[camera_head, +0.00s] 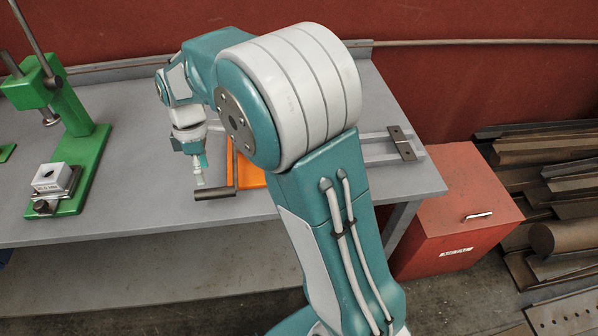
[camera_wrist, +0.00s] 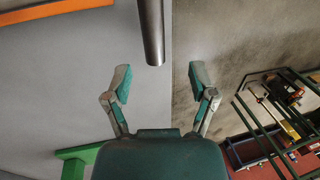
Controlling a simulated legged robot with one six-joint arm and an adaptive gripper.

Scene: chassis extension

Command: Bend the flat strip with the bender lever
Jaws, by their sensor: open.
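The bender lever (camera_head: 234,163) rises beside an orange bender base (camera_head: 252,178) on the bench, and its dark round handle (camera_head: 214,193) points left near the front edge. In the wrist view the handle (camera_wrist: 152,30) comes down from the top, its end between the fingertips in the picture; contact cannot be seen. My gripper (camera_head: 200,172) is open and empty, at the handle's free end. It also shows in the wrist view (camera_wrist: 160,80), its two fingers spread. My arm hides much of the bender, and I cannot make out the flat strip.
A green press (camera_head: 85,150) with a small white block (camera_head: 55,178) stands at left on the grey bench (camera_head: 150,205). Grey rails with a dark block (camera_head: 402,143) extend right. A red cabinet (camera_head: 455,205) and metal stock (camera_head: 555,180) stand right of the bench.

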